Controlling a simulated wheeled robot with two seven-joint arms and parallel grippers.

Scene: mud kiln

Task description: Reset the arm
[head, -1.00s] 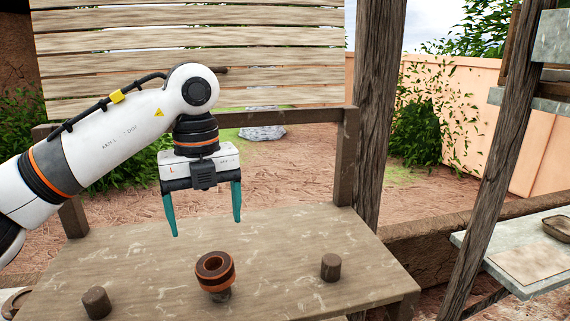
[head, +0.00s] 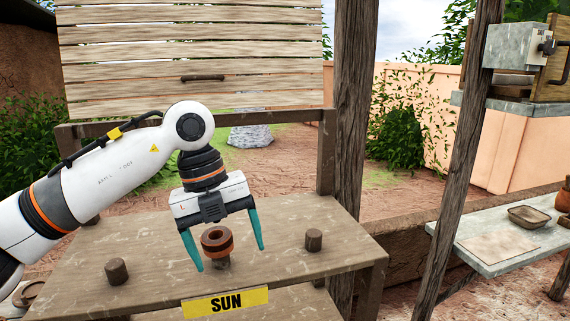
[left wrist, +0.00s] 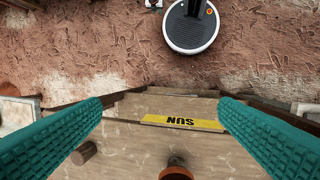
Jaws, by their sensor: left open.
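My left arm comes in from the left in the head view. Its gripper (head: 230,259) is open and empty, tilted, with its teal fingers pointing down over the wooden table (head: 300,262). A dark brown and orange ring-shaped piece (head: 217,241) sits on a peg on the table. In the head view it shows between the two fingers, with no visible contact. It also shows at the bottom edge of the left wrist view (left wrist: 176,171), partly cut off.
Wooden pegs stand left (head: 117,271) and right (head: 313,240) of the ring piece. A yellow SUN label (head: 226,302) is on the table's front edge. A slatted board (head: 190,60) rises behind. A post (head: 462,150) and a grey side table (head: 500,255) with a bowl (head: 530,216) are right.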

